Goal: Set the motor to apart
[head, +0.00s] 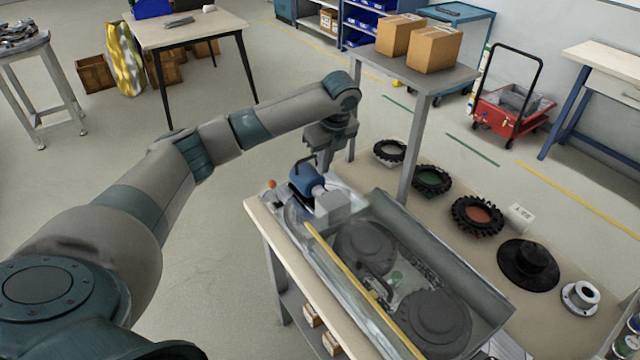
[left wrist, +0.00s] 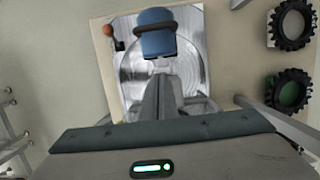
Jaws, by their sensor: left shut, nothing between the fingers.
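The blue motor (head: 305,181) sits at the far end of the ring track machine, with a dark curved handle on top. In the left wrist view the motor (left wrist: 157,42) is at the top, just beyond my fingertips. An orange-knobbed lever (head: 271,184) stands left of the motor; its knob (left wrist: 108,30) also shows in the left wrist view. My left gripper (left wrist: 158,80) is shut and empty, over the machine beside the motor. Whether the fingertips touch it I cannot tell. My right gripper is out of view.
The track housing (head: 460,260) holds dark round discs (head: 435,318) under a clear cover, with a yellow strip along its side. Toothed rings (head: 478,215) lie on the bench to the right. A raised shelf (head: 415,72) with cartons stands close behind my gripper.

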